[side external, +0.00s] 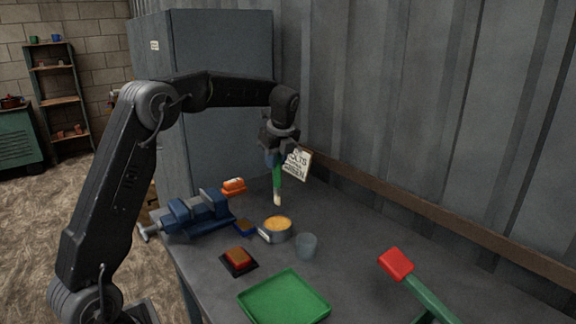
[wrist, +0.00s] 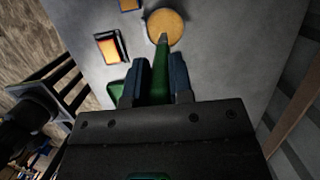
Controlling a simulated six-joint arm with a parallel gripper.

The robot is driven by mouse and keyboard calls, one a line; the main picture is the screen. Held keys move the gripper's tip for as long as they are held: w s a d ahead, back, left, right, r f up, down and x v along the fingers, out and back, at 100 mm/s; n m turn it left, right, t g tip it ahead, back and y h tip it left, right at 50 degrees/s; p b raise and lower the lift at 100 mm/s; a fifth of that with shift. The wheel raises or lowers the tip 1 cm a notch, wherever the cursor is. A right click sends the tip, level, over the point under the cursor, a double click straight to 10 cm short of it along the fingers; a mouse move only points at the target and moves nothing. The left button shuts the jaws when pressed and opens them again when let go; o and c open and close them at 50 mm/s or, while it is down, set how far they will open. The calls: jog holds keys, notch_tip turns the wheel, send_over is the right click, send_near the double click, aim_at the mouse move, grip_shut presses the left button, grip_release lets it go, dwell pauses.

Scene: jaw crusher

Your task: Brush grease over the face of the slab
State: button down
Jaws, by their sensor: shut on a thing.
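My gripper (side external: 272,158) is shut on a green-handled brush (side external: 277,182), which hangs nearly upright with its pale bristles down. In the side view the bristles are above the table, near a round tin (side external: 278,236) of yellow-orange grease (side external: 278,223), and appear apart from it. In the wrist view the brush (wrist: 160,75) points at the tin's near edge, overlapping the grease (wrist: 165,25). A red-brown block on a dark base (side external: 239,260), perhaps the slab, lies in front of the tin; it also shows in the wrist view (wrist: 109,46).
A clear cup (side external: 307,246), a green tray (side external: 284,299) and a red-ended green lever (side external: 397,264) occupy the front and right.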

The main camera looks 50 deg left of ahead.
aim_at(276, 182)
jog(key=shift+f, duration=3.5)
jog(key=shift+r, duration=3.6)
